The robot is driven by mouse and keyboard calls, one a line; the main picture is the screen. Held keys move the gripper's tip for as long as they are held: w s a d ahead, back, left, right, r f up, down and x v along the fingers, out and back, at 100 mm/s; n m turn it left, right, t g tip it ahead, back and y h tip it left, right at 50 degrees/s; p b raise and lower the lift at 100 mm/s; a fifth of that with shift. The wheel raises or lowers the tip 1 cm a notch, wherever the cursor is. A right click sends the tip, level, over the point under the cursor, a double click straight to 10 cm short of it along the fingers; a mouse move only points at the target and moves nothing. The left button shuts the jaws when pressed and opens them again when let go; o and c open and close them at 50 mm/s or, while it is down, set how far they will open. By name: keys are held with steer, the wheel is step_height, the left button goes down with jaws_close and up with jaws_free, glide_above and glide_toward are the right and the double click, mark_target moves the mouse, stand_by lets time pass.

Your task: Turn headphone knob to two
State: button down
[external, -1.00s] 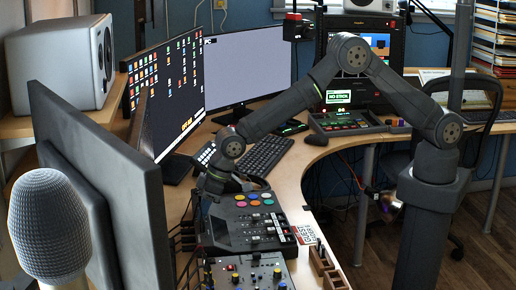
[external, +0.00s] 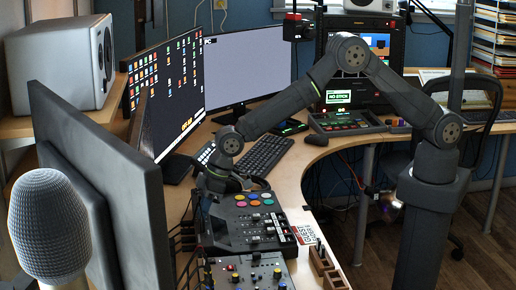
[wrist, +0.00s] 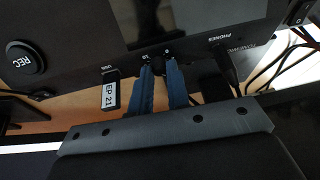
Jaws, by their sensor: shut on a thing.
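The headphone knob (wrist: 157,66) is a small dark knob on the edge of the black audio mixer (wrist: 100,28). The marks 10 and 0 stand beside it. In the wrist view the two blue fingers of my gripper (wrist: 159,76) are shut on the knob, one on each side. They hide much of it, and I cannot read its pointer. In the external view the mixer (external: 222,230) with coloured pads lies on the desk. My arm reaches down to its far-left edge there; the knob and fingertips are hidden.
A USB stick (wrist: 110,94) labelled EP 21 sticks out left of the fingers. A plug (wrist: 228,72) sits by the PHONES label on the right, close to the fingers. Cables (external: 184,240) run along the mixer's left side. A monitor (external: 105,185) stands further left.

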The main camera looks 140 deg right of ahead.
steer(key=n, duration=0.2)
steer(key=n+y, duration=0.1)
steer(key=n, duration=0.1)
steer(key=shift+d+t+y, duration=0.15)
steer(key=shift+t+y, duration=0.15)
steer(key=n, duration=0.2)
steer(key=n+y, duration=0.1)
steer(key=n, duration=0.1)
steer(key=shift+n+y, duration=0.3)
steer(key=c, duration=1.4)
jaws_free()
steer(key=shift+d, duration=0.1)
steer(key=v, duration=1.7)
steer(key=shift+s+d+r, duration=0.15)
steer(key=shift+r, duration=0.05)
